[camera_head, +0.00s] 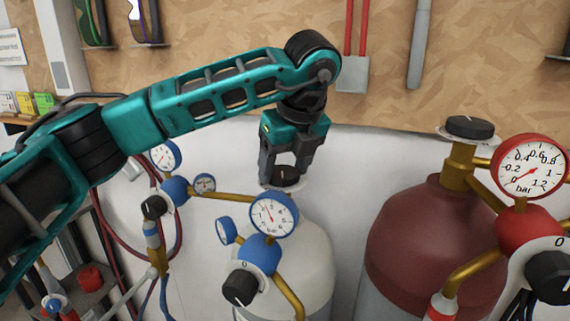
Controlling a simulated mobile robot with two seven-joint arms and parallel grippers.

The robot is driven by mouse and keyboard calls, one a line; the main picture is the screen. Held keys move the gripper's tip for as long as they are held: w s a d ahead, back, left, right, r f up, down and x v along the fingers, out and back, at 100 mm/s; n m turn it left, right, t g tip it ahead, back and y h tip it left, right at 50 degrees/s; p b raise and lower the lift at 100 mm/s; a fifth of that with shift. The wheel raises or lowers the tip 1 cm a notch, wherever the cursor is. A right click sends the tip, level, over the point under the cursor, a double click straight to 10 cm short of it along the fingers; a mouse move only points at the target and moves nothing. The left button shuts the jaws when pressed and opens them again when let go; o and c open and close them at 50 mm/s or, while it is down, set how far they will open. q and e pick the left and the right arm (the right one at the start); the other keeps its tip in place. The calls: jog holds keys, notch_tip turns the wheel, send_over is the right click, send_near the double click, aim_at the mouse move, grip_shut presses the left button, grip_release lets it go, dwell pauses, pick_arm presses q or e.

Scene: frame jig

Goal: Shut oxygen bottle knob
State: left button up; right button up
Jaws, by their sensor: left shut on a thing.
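The white oxygen bottle (312,250) stands in the middle of the head view, partly behind its blue regulator. Its black top knob (286,174) sits on a pale disc above the bottle. My left gripper (285,178) comes down from above and is shut on this knob, with a finger on either side. The bottle neck below the knob is mostly hidden by the gauge (274,215). My right gripper is not in view.
A dark red bottle (425,235) with its own black knob (470,127) and red gauge (530,166) stands at the right. Another blue regulator (175,190) is at the left. A wooden board wall (480,80) with hanging tools is behind.

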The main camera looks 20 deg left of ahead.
pick_arm(q)
jog(key=shift+c, duration=0.6)
